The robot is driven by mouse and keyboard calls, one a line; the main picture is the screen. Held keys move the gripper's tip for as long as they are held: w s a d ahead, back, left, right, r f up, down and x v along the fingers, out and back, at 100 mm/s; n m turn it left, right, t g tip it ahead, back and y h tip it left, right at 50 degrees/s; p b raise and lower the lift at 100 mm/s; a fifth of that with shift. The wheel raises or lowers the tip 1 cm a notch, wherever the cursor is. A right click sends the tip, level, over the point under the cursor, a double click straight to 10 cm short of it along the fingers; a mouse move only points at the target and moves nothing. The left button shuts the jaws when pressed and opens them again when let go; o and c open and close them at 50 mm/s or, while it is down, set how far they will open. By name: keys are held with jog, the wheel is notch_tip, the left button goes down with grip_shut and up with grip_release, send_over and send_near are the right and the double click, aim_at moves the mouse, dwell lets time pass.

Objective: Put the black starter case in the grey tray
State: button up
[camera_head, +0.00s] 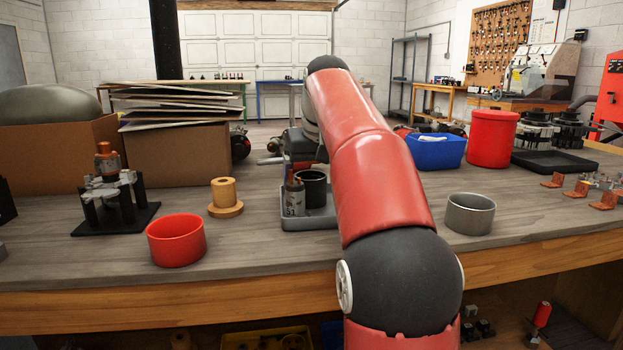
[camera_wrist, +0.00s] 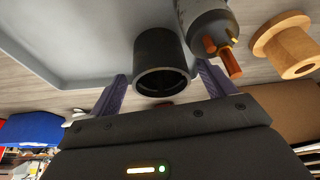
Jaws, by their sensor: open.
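The black starter case (camera_head: 316,190), an open-topped cylinder, stands upright inside the grey tray (camera_head: 310,223), behind a silver part with copper-coloured terminals (camera_head: 295,200). In the wrist view the case (camera_wrist: 158,47) sits between the two spread fingers of my gripper (camera_wrist: 163,72), close to its open rim. The grey tray (camera_wrist: 85,40) fills the upper left there. My gripper is open; I cannot tell whether either finger touches the case. In the head view my red arm hides the tray's right side.
A red bowl (camera_head: 176,240), a wooden spool (camera_head: 225,198) and a black fixture (camera_head: 118,205) stand left of the tray. A grey metal cup (camera_head: 470,214), a blue bin (camera_head: 436,152) and a red canister (camera_head: 492,138) stand right. Cardboard boxes (camera_head: 175,160) are behind.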

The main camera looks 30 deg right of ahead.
jog(key=p+v, duration=0.3)
jog(key=v, duration=0.8)
jog(key=shift+p, duration=0.4)
jog(key=shift+s+f, duration=0.1)
